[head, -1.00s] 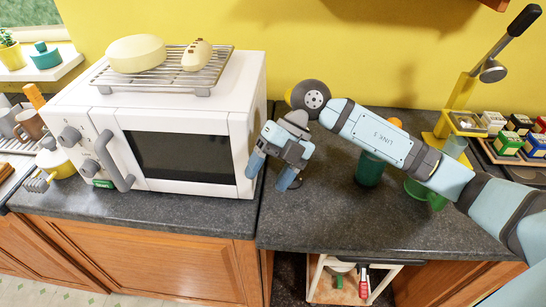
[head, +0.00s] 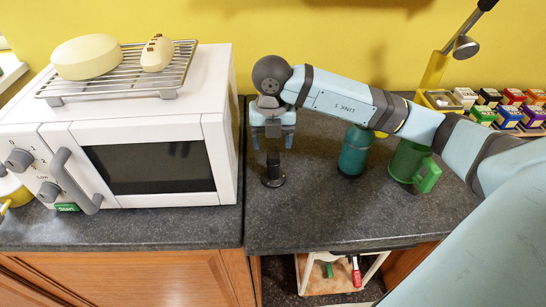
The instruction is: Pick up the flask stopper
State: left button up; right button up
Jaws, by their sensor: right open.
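A small black piece with a round base and a narrower upright top, which looks like the flask stopper (head: 272,176), stands on the dark worktop just right of the microwave. My right gripper (head: 273,143) points down above it, open and empty. The two fingertips are spread either side of the stopper's line, and it appears a little below them. A teal flask (head: 356,152) stands to the right, its upper part partly covered by my right arm. My left gripper is not in view.
The white microwave (head: 215,95) stands close on the left, with a wire rack (head: 120,76) on top. A green mug (head: 408,162) stands right of the flask. Coloured boxes (head: 508,115) sit at the far right. The worktop's front middle (head: 320,220) is clear.

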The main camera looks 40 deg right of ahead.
aim_at(274, 155)
notch_tip(274, 155, down, 5)
jog(key=shift+s+d+f+p, duration=0.1)
jog(key=shift+f+p, duration=0.05)
jog(key=shift+p, duration=0.2)
jog(key=c, duration=1)
